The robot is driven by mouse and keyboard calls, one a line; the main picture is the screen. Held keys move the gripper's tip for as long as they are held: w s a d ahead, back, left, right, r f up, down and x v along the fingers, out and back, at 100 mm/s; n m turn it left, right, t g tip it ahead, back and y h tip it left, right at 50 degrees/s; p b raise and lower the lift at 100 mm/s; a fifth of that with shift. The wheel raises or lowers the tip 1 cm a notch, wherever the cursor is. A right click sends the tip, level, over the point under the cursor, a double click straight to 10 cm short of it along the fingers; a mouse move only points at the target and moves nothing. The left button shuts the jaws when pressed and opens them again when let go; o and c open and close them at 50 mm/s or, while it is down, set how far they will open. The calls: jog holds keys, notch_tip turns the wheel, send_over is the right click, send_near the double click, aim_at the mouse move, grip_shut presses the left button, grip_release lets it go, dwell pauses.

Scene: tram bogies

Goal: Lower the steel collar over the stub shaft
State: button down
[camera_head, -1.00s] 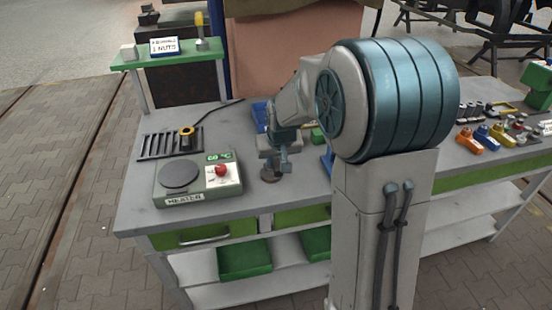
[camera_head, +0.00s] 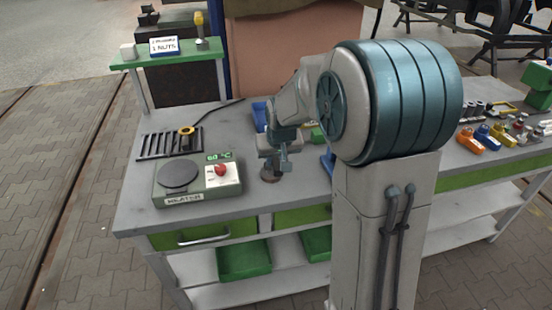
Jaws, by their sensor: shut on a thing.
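My gripper (camera_head: 284,163) points down over the workbench, right of the heater. It is shut on the steel collar, which is too small and too covered by the jaws to make out clearly. A round brown-grey base (camera_head: 270,176) stands on the bench just below and left of the jaws. It seems to be the foot of the stub shaft; the shaft itself is hidden by the gripper. I cannot tell whether the collar is around the shaft or above it.
The heater (camera_head: 198,180), with a round plate and red knob, reads about 60 °C. Behind it lies a black rack (camera_head: 168,144) with a yellow-and-black ring. A blue bin (camera_head: 259,113) stands behind the gripper. Coloured parts (camera_head: 490,135) crowd the bench's right end.

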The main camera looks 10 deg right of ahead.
jog(key=shift+f, duration=0.15)
jog(key=shift+f+b, duration=0.3)
jog(key=shift+b, duration=0.1)
jog(key=shift+f+b, duration=2.45)
jog(key=shift+f, duration=0.4)
jog(key=c, duration=1.1)
grip_release()
jog(key=shift+r, duration=0.1)
jog(key=v, duration=1.3)
jog(key=shift+s+r, duration=0.25)
jog(key=shift+s, duration=0.1)
